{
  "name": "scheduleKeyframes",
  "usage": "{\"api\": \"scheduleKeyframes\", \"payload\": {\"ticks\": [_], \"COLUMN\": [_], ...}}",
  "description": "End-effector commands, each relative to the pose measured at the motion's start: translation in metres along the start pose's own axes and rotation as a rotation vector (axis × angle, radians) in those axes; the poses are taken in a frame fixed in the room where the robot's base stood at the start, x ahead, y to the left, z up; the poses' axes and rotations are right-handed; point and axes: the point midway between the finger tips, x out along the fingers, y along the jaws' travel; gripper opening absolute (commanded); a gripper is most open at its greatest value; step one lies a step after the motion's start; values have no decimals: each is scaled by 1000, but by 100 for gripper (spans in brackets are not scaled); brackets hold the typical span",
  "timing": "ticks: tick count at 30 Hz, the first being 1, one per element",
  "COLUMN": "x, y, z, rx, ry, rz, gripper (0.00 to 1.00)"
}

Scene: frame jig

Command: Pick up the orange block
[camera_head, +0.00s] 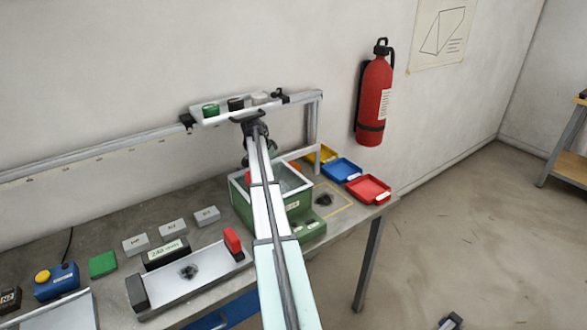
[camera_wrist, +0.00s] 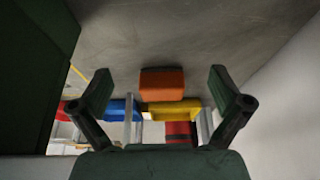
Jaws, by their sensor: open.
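The orange block (camera_wrist: 162,84) lies on the grey bench top in the wrist view. It shows between the two fingers of my gripper (camera_wrist: 160,74), ahead of them and not touching either. The fingers are spread wide and nothing is between them. In the head view a small orange patch (camera_head: 295,166), which looks like the block, shows just right of my arm, behind the green box. My arm hides most of my gripper in that view.
The green box (camera_head: 240,197) stands close by and fills the left of the wrist view (camera_wrist: 35,60). Yellow (camera_head: 322,153), blue (camera_head: 342,168) and red (camera_head: 368,189) trays are on the right. A rail frame (camera_head: 312,125) and the wall are behind.

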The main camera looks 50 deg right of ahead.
Motion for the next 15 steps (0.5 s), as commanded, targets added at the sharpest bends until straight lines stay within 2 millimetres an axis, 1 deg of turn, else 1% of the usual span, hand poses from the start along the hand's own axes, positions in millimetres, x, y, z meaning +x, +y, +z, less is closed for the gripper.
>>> {"api": "scheduleKeyframes", "payload": {"ticks": [1, 3, 11, 15], "x": [2, 5, 11, 17], "y": [-1, -1, -1, -2], "z": [-9, -17, -30, -46], "rx": [1, 0, -1, -1], "ry": [0, 0, 0, 0], "rz": [1, 0, -1, 0], "gripper": [100, 100, 100, 100]}}
